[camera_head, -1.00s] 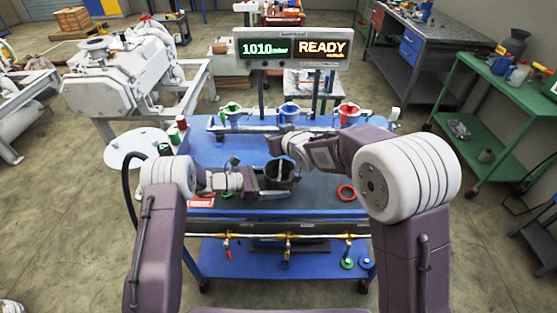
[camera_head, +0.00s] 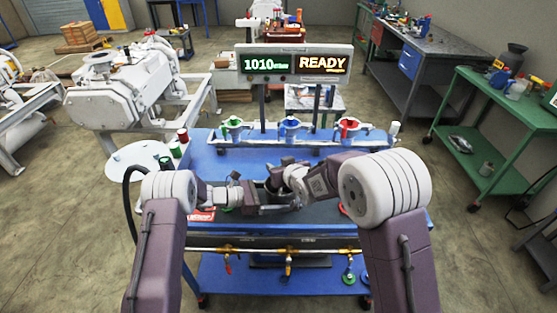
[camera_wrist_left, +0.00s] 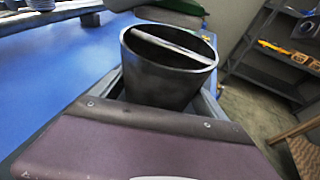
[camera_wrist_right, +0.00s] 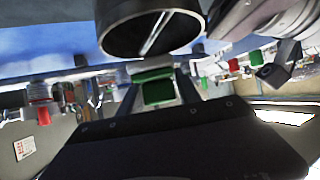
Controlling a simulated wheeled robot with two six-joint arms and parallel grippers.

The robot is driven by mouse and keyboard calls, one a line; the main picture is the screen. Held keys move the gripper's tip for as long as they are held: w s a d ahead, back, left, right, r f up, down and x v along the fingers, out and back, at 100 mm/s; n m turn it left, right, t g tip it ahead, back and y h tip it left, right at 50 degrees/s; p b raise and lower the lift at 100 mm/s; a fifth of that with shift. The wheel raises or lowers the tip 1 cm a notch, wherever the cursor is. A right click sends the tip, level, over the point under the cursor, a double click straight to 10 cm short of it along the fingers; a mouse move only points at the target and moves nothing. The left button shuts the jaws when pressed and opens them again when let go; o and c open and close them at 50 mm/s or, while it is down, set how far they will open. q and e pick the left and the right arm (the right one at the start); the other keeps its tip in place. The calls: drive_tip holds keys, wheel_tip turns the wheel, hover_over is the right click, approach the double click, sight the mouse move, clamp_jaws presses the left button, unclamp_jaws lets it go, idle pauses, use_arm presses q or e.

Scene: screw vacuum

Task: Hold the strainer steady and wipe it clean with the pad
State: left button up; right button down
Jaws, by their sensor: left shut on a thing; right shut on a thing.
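The strainer (camera_wrist_left: 168,88) is a dark metal cup with a bar across its open mouth. In the left wrist view it sits between the fingers of my left gripper (camera_wrist_left: 160,98), which is shut on it. In the right wrist view the strainer's round rim (camera_wrist_right: 112,40) shows at the top. My right gripper (camera_wrist_right: 160,88) is shut on the green pad (camera_wrist_right: 158,93), close beside the strainer; I cannot tell whether pad and strainer touch.
The blue bench (camera_head: 330,160) holds a back rack with green, blue and red clamps (camera_head: 291,130). A red ring (camera_head: 345,209) lies partly hidden by my right arm. A display (camera_head: 294,62) reads 1010 and READY. A white round plate (camera_head: 130,163) is at the left.

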drive_tip(key=shift+s+f, duration=0.3)
drive_tip(key=shift+f, duration=0.25)
drive_tip(key=shift+s+f, duration=0.3)
drive_tip(key=shift+f, duration=0.25)
drive_tip(key=shift+s+f, duration=0.1)
drive_tip(key=shift+s, duration=0.45)
drive_tip(key=shift+w, duration=1.25)
drive_tip(key=shift+s+a, duration=0.1)
drive_tip(key=shift+s, duration=1.25)
drive_tip(key=shift+w, duration=0.9)
drive_tip(key=shift+s, duration=0.85)
drive_tip(key=shift+w+r, duration=0.2)
drive_tip(key=shift+w, duration=0.4)
drive_tip(key=shift+w+f, duration=0.2)
drive_tip(key=shift+w, duration=0.25)
drive_tip(key=shift+s, duration=1)
drive_tip(key=shift+w+r, duration=0.1)
drive_tip(key=shift+w, duration=1.1)
drive_tip(key=shift+r, duration=4.25)
drive_tip(key=shift+s, duration=0.1)
